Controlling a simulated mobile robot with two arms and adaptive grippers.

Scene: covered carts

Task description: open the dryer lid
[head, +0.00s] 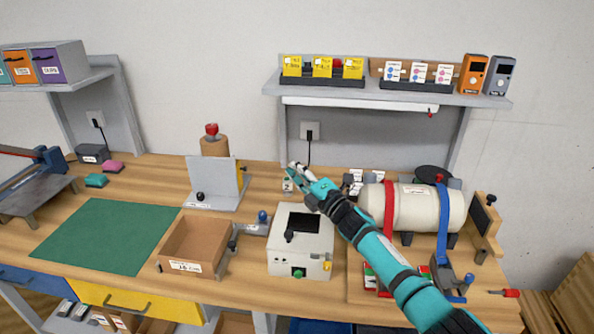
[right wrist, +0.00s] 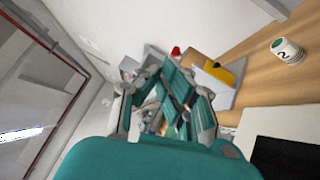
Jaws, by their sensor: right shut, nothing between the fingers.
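A white box-shaped machine (head: 315,258) stands on the workbench, right of centre; I take it to be the dryer. Its top lid (head: 284,219) has a dark window and looks down, and a black knob (head: 289,236) sits at its front. A green button is on the front face. My right gripper (head: 294,170) is shut and empty, behind and above the machine, not touching the lid. In the right wrist view the gripper (right wrist: 168,105) fills the middle, and the white lid edge with its dark window (right wrist: 285,158) shows at lower right. My left gripper is out of view.
A small white jar (head: 288,186) stands below my right fingertips. My right forearm passes over the bench before a cream tank (head: 415,208) with red and blue straps. The green mat (head: 105,237) is clear.

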